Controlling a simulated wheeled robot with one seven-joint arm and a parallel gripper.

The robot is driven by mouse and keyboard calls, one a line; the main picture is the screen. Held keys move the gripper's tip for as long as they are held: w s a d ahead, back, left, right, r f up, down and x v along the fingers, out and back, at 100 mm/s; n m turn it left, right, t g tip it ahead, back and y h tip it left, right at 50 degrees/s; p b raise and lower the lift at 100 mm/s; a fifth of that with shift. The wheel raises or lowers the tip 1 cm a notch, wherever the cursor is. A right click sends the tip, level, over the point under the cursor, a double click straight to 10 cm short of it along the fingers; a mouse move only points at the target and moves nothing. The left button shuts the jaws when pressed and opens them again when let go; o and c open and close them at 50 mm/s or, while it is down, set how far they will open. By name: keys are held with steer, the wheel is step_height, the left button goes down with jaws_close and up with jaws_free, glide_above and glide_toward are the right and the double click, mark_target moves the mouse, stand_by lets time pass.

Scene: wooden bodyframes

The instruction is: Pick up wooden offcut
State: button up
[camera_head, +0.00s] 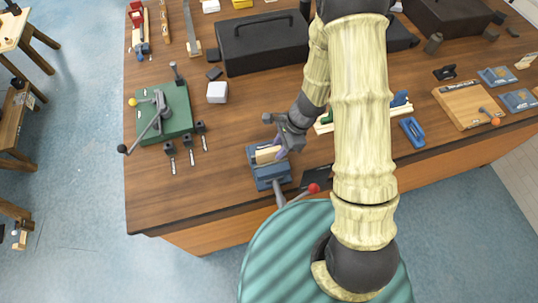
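A pale wooden offcut (266,155) sits in the jaws of a blue vise (271,174) near the front edge of the brown workbench (225,170). My gripper (278,141) is just above and beside the offcut, at its upper right. Its dark fingers point down and left, towards the vise. The view is too small to tell how far apart the fingers are, or whether they touch the offcut. The vise's handle, with a red knob (314,188), reaches out at the lower right.
A green lever tool (177,112) and several dark clamps stand left of the vise, with a white block (217,92) behind. A black toolbox (262,44) is at the back. A blue tool (412,131) and a wooden box (467,104) lie right of my arm.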

steer(key=shift+w, duration=0.1)
jaws_close()
